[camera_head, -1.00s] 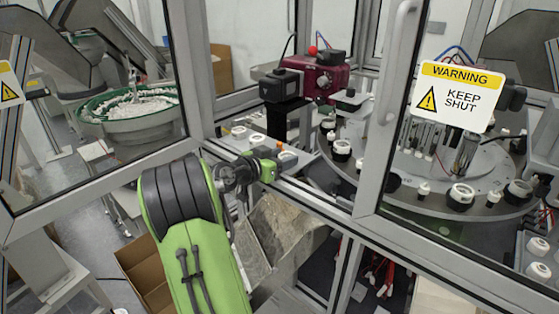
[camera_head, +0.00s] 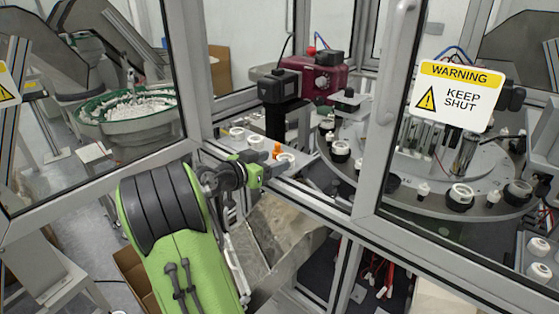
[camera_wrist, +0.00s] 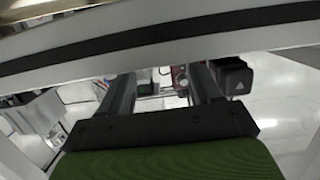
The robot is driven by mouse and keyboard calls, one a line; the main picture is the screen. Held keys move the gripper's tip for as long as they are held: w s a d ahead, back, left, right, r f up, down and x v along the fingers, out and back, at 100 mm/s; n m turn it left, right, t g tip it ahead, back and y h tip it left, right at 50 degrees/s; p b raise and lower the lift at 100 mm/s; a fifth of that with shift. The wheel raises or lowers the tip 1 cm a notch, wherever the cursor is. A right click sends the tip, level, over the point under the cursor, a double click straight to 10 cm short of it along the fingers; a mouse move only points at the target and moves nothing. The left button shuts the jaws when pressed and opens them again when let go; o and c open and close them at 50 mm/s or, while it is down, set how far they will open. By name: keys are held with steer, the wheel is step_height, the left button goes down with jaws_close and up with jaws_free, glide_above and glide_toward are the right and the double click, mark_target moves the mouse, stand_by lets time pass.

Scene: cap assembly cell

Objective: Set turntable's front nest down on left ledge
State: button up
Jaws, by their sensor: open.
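The turntable (camera_head: 405,195) is a grey disc behind the glass at right. Dark nests with white rings stand around its rim, one of them at the front (camera_head: 461,196). The left ledge (camera_head: 228,142) runs inside the open gap of the frame. White ring-shaped parts (camera_head: 237,132) sit on it, and a white part (camera_head: 286,157) stands at its right end beside a small orange piece (camera_head: 277,150). My gripper (camera_head: 273,173) is just in front of that end, partly hidden by its own wrist. In the wrist view its two dark fingers (camera_wrist: 162,78) are apart with nothing held between them.
A grey frame rail (camera_head: 310,193) runs below the gripper, and a door post (camera_head: 385,110) stands to its right. A maroon camera unit (camera_head: 318,78) is above the ledge. A sign-bearing glass door (camera_head: 455,95) covers the turntable's right side. A green bowl feeder (camera_head: 125,108) is at left.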

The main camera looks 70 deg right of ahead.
steer(key=w+a+f+n+t+y, duration=0.1)
steer(key=w+a+n+t+y, duration=0.25)
steer(key=a, duration=0.55)
steer(key=w+a+f+n+t+y, duration=0.1)
steer(key=w+a+n+t+y, duration=0.2)
steer(key=a, duration=0.6)
steer(key=w+a+f+n+t+y, duration=0.1)
steer(key=w+a+n+t, duration=0.25)
steer(key=a, duration=0.65)
steer(key=s+a+f+n+y, duration=0.1)
steer(key=s+a+n+y, duration=0.2)
steer(key=a+n, duration=0.3)
steer(key=s+a+f+n+t+y, duration=0.1)
steer(key=s+a+n+y, duration=0.3)
steer(key=a, duration=0.9)
steer(key=n, duration=0.2)
steer(key=shift+s+f+n+t, duration=0.2)
steer(key=shift+s+n+t, duration=0.1)
steer(key=shift+s, duration=0.05)
steer(key=shift+c, duration=0.4)
